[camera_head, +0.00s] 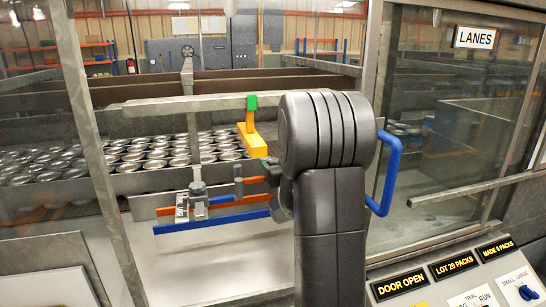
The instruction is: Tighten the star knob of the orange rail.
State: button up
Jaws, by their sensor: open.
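A small grey fitting (239,186) sits on the orange rail further right. Another small dark grey fitting (271,170) shows right beside my arm. I cannot tell which of these is the star knob. My arm stands in front of the right ends of both rails and hides them.
Many round cans (150,155) fill the conveyor behind the rails. A blue handle (388,170) is right of my arm. A control panel (460,280) reads DOOR OPEN.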

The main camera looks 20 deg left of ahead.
jog(key=shift+p+x, duration=0.3)
jog(key=shift+x, duration=1.1)
jog(key=c, duration=1)
jog(key=shift+o, duration=0.2)
